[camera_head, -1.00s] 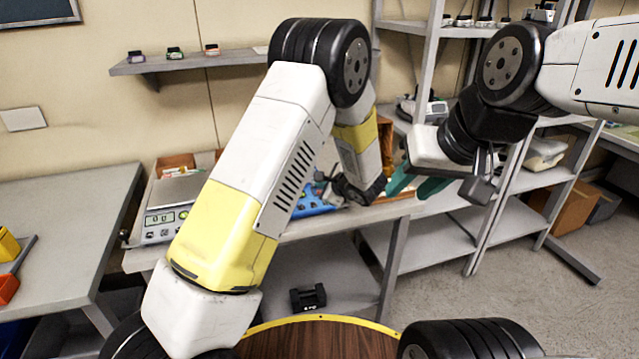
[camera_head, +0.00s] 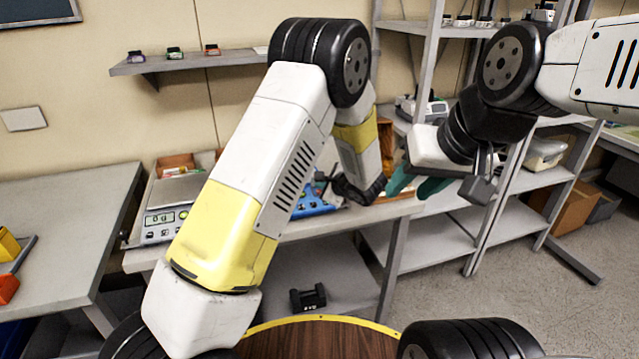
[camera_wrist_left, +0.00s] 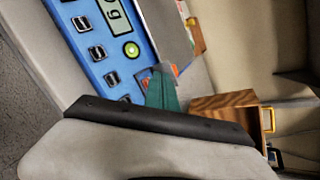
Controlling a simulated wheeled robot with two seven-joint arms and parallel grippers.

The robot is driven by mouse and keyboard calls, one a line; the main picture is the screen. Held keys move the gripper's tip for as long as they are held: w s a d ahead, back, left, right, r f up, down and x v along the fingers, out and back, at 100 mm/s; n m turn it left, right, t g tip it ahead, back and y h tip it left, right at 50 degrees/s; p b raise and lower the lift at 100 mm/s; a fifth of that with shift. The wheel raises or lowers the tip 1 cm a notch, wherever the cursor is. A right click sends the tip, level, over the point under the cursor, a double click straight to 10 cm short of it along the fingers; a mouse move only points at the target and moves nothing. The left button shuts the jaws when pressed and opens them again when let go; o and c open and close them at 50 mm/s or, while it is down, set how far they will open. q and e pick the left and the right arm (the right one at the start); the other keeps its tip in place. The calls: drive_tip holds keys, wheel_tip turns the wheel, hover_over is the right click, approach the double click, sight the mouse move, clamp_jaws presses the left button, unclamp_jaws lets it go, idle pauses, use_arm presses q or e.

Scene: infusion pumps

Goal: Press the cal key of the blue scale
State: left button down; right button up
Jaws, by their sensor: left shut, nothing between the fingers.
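The blue scale (camera_wrist_left: 95,58) fills the upper left of the left wrist view, with a display (camera_wrist_left: 115,15), several square keys and a round green-lit button (camera_wrist_left: 131,49). The key labels are too small to read, so I cannot tell which is cal. In the head view the blue scale (camera_head: 313,204) is mostly hidden by my left arm. My left gripper (camera_wrist_left: 163,78) is shut and empty, its green fingers over or beside the panel's edge; contact cannot be told. My right gripper (camera_head: 415,184) is open and empty, in front of the shelving.
A white scale (camera_head: 161,226) stands left of the blue one on the grey bench. A wooden box (camera_wrist_left: 225,105) lies past my left fingers. A wall shelf (camera_head: 190,63) holds small items. A metal rack (camera_head: 455,235) stands at right, and a separate table (camera_head: 60,225) at left.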

idle(0.7)
use_arm(q)
drive_tip(key=shift+w+f, duration=0.1)
drive_tip(key=shift+f, duration=0.3)
drive_tip(key=shift+a+f, duration=0.1)
drive_tip(key=shift+f, duration=0.3)
idle(0.7)
drive_tip(key=shift+r, duration=0.8)
drive_tip(key=shift+s+d+r, duration=0.1)
drive_tip(key=shift+s+r, duration=0.15)
drive_tip(key=shift+r, duration=0.55)
drive_tip(key=shift+s+d+r, duration=0.1)
drive_tip(key=shift+s+r, duration=0.15)
drive_tip(key=shift+r, duration=0.55)
drive_tip(key=shift+s+d+r, duration=0.1)
drive_tip(key=shift+s+r, duration=0.15)
drive_tip(key=shift+r, duration=0.55)
